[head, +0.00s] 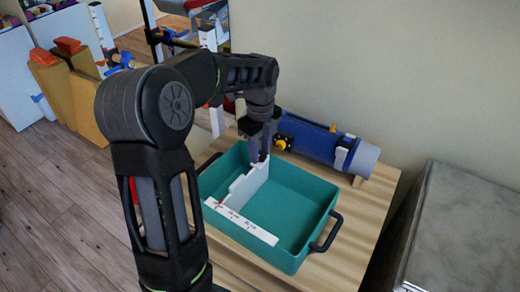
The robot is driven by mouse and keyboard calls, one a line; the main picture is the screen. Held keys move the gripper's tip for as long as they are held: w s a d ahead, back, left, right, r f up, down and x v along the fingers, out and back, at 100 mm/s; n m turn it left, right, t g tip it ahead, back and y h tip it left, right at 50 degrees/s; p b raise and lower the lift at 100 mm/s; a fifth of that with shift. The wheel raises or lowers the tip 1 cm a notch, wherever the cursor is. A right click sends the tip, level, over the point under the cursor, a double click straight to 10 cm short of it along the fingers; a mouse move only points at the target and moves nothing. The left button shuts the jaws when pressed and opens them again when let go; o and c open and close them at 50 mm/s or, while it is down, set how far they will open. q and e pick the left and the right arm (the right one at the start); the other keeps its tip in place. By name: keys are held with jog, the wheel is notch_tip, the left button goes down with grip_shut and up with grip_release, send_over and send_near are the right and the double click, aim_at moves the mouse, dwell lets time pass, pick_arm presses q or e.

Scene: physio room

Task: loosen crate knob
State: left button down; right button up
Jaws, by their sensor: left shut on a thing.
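A teal crate (298,266) with black side handles stands on a wooden table. A white divider (248,184) with a stepped edge runs across its inside, and a white scale strip (240,222) with dark and red marks lies along its near rim. My left gripper (259,152) reaches down from above to the crate's far wall, at the divider's far end. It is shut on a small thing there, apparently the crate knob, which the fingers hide. My right gripper is not in view.
A blue roll (306,137) with a grey end lies behind the crate, with a black and yellow knob-like part (282,143) near its left end. A grey-topped unit (465,230) stands at right. The wooden table (345,245) has bare room right of the crate.

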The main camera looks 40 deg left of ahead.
pick_arm(q)
jog(key=n, duration=0.3)
jog(key=shift+n, duration=0.4)
jog(key=n, duration=0.3)
jog(key=shift+n, duration=0.4)
jog(key=n, duration=0.7)
jog(key=shift+p, duration=0.4)
jog(key=n, duration=0.3)
jog(key=shift+n, duration=0.4)
jog(key=n, duration=0.3)
jog(key=shift+n, duration=0.3)
jog(key=n+p, duration=0.1)
jog(key=n, duration=0.5)
jog(key=shift+n, duration=0.4)
jog(key=c, duration=1)
grip_release()
jog(key=shift+c, duration=0.2)
